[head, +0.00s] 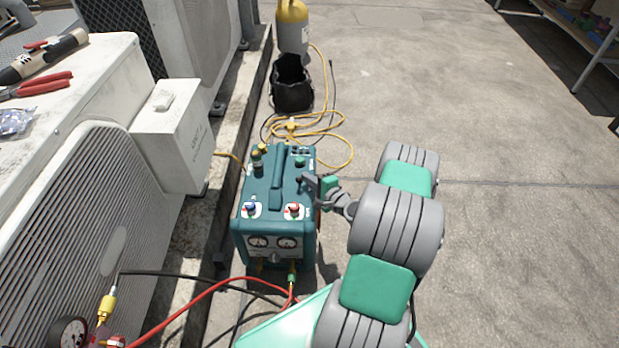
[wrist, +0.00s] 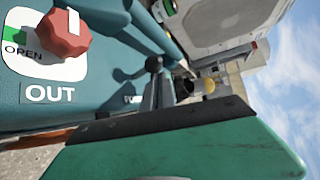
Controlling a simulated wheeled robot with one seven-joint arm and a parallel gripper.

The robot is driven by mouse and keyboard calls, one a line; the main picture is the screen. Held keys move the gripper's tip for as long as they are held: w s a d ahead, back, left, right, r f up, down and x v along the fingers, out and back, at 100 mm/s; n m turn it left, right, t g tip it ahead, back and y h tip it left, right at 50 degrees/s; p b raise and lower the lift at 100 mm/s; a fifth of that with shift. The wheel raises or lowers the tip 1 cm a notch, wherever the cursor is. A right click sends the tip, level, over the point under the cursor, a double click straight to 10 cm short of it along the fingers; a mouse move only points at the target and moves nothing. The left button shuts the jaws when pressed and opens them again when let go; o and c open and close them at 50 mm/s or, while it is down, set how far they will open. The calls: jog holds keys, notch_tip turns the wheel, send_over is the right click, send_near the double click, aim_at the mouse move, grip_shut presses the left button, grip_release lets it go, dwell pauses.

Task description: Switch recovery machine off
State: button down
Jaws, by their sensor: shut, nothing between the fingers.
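The teal recovery machine (head: 274,222) stands on the ground beside the condenser. It has a handle on top, two gauges in front, a blue knob (head: 250,209) and a red knob (head: 293,211). My gripper (head: 307,183) is shut and empty at the right edge of the machine's top, behind the red knob. In the wrist view, the red knob (wrist: 66,35) is close, beside the labels OPEN and OUT. A dark round-tipped part (wrist: 153,64) shows by the grey fingers; I cannot tell whether they touch it. The power switch's position is not readable.
Yellow and red hoses (head: 210,285) run around the machine. A black bag (head: 292,88) and a grey-yellow cylinder (head: 292,28) stand behind it. The white condenser (head: 60,190) bounds the left, with tools on top. Concrete at right is clear.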

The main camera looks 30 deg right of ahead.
jog(key=d+b, duration=0.1)
jog(key=d, duration=0.3)
jog(key=s+p, duration=0.2)
jog(key=s, duration=0.6)
jog(key=shift+s+d+f, duration=0.15)
jog(key=shift+d+f, duration=0.1)
jog(key=shift+f, duration=0.05)
jog(key=w+a+r+n+g+y+p, duration=0.1)
jog(key=a+r+n+g+p, duration=0.2)
jog(key=a+r+n+p, duration=0.55)
jog(key=w+a+r+n+g+y+p, duration=0.1)
jog(key=a+r+g+p, duration=0.3)
jog(key=r, duration=1)
jog(key=w+a+r+n+g+y+p, duration=0.15)
jog(key=a+r+n+p, duration=0.25)
jog(key=r+p, duration=0.5)
jog(key=s+a+r+n+g+h+p, duration=0.1)
jog(key=s+a+r+n+p, duration=0.1)
jog(key=r, duration=0.8)
jog(key=s+a+r+n+g+h+p, duration=0.1)
jog(key=s+a+r+h+p, duration=0.1)
jog(key=s+r+p, duration=0.5)
jog(key=s+a+r+n+g+h+p, duration=0.1)
jog(key=s+a+r+p, duration=0.3)
jog(key=r, duration=0.9)
jog(key=s+n+h, duration=0.1)
jog(key=s, duration=0.2)
jog(key=shift+s+a+r+n, duration=0.2)
jog(key=shift+a+r+n, duration=0.15)
